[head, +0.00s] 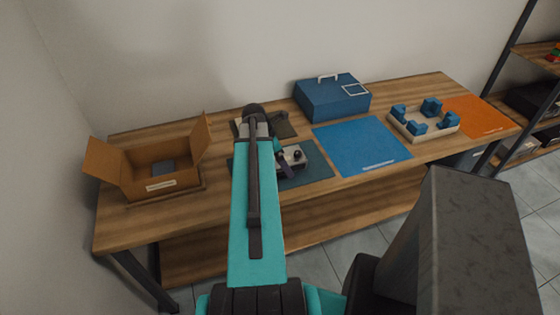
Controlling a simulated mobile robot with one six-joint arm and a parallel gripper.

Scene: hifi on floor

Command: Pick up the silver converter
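A small silver device with dark round knobs, which looks like the silver converter (294,153), sits on the dark grey-blue mat (318,172) near the middle of the table. My teal arm crosses in front and hides the left part of the mat. A dark purple part beside the device's left side seems to be the end of my gripper (287,168). Most of my gripper is hidden behind the arm, so I cannot see both fingers or whether it touches the device.
On the wooden table (220,202) are an open cardboard box (180,185) at left, a blue case (325,103) at the back, a blue mat (360,147), a tray with blue blocks (425,132) and an orange mat (478,117). Shelves (535,95) stand at far right.

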